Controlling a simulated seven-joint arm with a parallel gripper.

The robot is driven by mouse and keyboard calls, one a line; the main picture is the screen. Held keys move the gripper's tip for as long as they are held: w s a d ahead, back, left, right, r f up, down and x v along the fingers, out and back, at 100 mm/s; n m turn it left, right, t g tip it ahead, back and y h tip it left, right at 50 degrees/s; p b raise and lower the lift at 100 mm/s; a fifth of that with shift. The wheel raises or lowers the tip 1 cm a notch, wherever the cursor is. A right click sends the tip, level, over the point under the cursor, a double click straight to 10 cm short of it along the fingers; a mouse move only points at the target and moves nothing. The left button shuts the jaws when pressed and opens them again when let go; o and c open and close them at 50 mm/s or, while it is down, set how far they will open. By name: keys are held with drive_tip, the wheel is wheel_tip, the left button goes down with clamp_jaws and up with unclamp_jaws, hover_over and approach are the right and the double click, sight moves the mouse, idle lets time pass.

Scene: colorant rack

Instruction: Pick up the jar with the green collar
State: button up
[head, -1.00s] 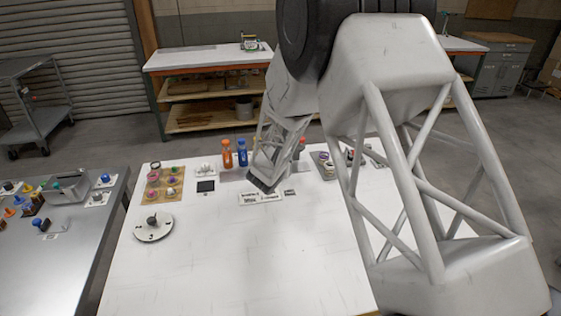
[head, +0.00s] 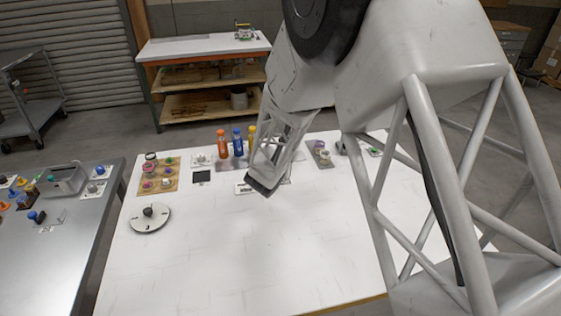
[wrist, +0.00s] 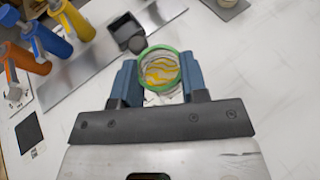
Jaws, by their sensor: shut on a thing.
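The jar with the green collar (wrist: 161,69) is between the blue fingers of my gripper (wrist: 160,82) in the wrist view. I look down into its open top, which shows yellow, streaky contents. The fingers are shut on it from both sides. Its lower part is hidden, and I cannot tell how high it is above the table. In the head view my gripper's end (head: 263,188) is over the white table, near a label plate (head: 242,189); the jar is not visible there.
Orange (head: 222,146), blue (head: 238,143) and yellow (head: 252,138) bottles stand behind my gripper on a grey strip. A dark square holder (wrist: 126,30) is beside the jar in the wrist view. A round dial (head: 150,217) lies at left. The table's front is clear.

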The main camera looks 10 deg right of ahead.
drive_tip(key=shift+s, duration=0.4)
